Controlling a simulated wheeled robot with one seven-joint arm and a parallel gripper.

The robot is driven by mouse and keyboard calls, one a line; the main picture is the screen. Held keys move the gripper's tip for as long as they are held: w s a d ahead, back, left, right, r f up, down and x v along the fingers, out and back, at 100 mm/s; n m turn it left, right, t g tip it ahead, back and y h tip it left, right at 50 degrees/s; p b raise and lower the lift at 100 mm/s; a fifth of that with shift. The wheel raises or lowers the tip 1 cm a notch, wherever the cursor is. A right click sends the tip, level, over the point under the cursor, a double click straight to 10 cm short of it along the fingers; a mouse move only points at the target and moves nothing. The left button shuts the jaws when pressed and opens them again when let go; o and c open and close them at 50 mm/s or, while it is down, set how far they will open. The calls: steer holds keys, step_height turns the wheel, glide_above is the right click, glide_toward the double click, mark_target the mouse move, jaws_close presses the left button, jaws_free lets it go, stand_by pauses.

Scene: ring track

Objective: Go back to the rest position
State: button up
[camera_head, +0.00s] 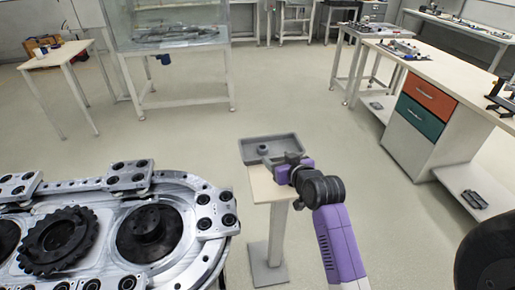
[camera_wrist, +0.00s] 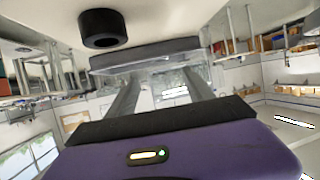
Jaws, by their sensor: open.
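My gripper (camera_wrist: 163,75) is open in the wrist view, its two grey fingers apart with nothing between them. In the head view my gripper (camera_head: 282,161) is at the near right edge of a small grey tray (camera_head: 287,139) on a stand. A dark ring-like part (camera_head: 263,149) sits in the tray. The black part also shows in the wrist view (camera_wrist: 102,28), beyond the fingers and to their left. My purple and black arm reaches up from the lower right of the head view. The fingertips are hard to make out there.
A metal ring track (camera_head: 180,262) with a dark gear (camera_head: 66,234) fills the lower left. A workbench with orange and green drawers (camera_head: 432,92) stands at right. A small table (camera_head: 55,56) and a glass-cased table (camera_head: 188,103) stand behind. The floor between is clear.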

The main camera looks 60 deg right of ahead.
step_height(320, 180, up, 4)
steer(key=d+h, duration=0.1)
steer(key=s+a+r+n+t+y, duration=0.1)
steer(key=s+a+t, duration=0.25)
steer(key=a, duration=0.75)
steer(key=s+a+n+t, duration=0.15)
steer(key=s+a, duration=0.25)
steer(key=a, duration=0.7)
steer(key=s+a+f+n+y, duration=0.2)
steer(key=s+a+n+y, duration=0.3)
steer(key=s+a, duration=1)
steer(key=a+y, duration=0.1)
steer(key=y, duration=0.2)
steer(key=shift+a+g+y, duration=0.2)
steer(key=shift+g+y, duration=0.1)
steer(key=shift+g, duration=0.1)
steer(key=shift+f, duration=0.1)
